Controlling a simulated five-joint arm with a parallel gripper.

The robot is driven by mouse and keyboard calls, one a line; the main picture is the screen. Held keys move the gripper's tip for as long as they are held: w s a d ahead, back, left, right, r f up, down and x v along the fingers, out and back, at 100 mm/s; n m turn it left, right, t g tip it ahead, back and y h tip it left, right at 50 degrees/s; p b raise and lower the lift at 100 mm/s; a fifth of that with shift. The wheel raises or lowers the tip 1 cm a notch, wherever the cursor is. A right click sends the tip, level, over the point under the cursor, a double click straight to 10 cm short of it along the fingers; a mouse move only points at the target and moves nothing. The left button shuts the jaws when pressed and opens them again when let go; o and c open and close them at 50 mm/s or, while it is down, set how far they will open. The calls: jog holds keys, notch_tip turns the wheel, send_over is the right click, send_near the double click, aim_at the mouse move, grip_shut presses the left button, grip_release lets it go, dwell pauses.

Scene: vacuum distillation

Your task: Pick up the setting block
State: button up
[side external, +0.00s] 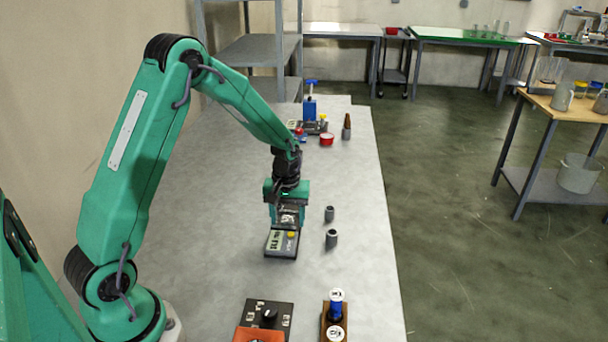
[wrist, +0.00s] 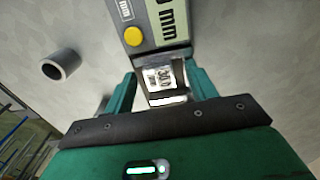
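The setting block is a small pale metal block marked 30.0 (wrist: 160,79). In the wrist view it lies between my two fingers, against the near end of a grey gauge (wrist: 155,25) with an mm display and a yellow button. My gripper (wrist: 162,85) points down over the block, one finger on each side. A narrow gap shows at the left finger; contact at the right finger is unclear. In the side view my gripper (side external: 288,212) is low over the table, just behind the gauge (side external: 282,243), and partly hides the block.
A black knob panel (side external: 281,312) and a wooden vial rack (side external: 325,322) are at the front. A blue device (side external: 310,108), red dish (side external: 327,139) and brown-tipped cone (side external: 346,130) stand farther back.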

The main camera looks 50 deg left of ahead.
aim_at(288, 218)
grip_shut()
jog(key=shift+r, duration=0.1)
jog(key=shift+r, duration=0.75)
notch_tip(288, 218, up, 2)
jog(key=shift+r, duration=0.25)
jog(key=s+d+r, duration=0.3)
jog(key=d+r, duration=0.3)
jog(key=d, duration=0.5)
jog(key=shift+s+r, duration=0.3)
jog(key=shift+r, duration=0.1)
